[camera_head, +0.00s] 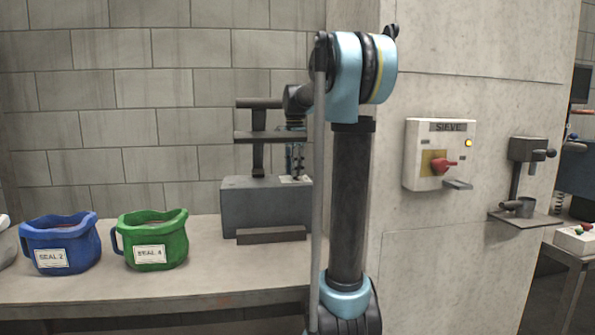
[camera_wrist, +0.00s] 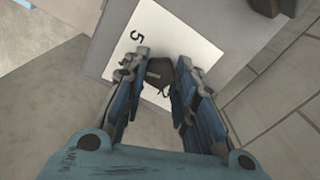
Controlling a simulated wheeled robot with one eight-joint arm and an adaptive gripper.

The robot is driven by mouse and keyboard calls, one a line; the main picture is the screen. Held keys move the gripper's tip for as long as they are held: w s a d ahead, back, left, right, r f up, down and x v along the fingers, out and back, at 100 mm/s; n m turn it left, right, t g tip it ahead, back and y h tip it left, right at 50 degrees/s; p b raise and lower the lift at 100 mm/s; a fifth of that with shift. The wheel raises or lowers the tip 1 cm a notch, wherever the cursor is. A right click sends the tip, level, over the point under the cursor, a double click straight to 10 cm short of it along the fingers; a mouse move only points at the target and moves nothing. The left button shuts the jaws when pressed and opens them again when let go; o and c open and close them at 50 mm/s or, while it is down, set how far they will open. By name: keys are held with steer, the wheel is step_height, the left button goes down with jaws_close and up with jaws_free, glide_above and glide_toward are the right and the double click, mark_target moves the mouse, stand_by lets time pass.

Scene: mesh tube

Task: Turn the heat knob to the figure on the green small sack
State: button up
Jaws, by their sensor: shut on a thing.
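The green small sack (camera_head: 152,243) stands on the bench with a white label (camera_head: 149,254) reading "SEAL 4". The heat knob (camera_wrist: 160,72) is a small dark knob on a white dial plate (camera_wrist: 158,35), with a "5" showing on the plate. My gripper (camera_wrist: 159,66) points down at the plate and is shut on the knob, one finger on each side. In the head view my gripper (camera_head: 295,160) is over the grey sealing machine (camera_head: 262,205), and the knob is hidden there. The fingers cover part of the plate, and I cannot tell the knob's setting.
A blue sack (camera_head: 60,246) labelled "SEAL 2" stands left of the green one, with a pale sack (camera_head: 5,240) at the edge. A "SIEVE" box (camera_head: 412,155) with a red switch is on the wall at right. The bench front (camera_head: 225,278) is clear.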

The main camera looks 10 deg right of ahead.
steer(key=shift+m, duration=0.5)
steer(key=o, duration=1.1)
steer(key=shift+w+a, duration=0.1)
step_height(320, 180, up, 12)
steer(key=shift+f, duration=0.1)
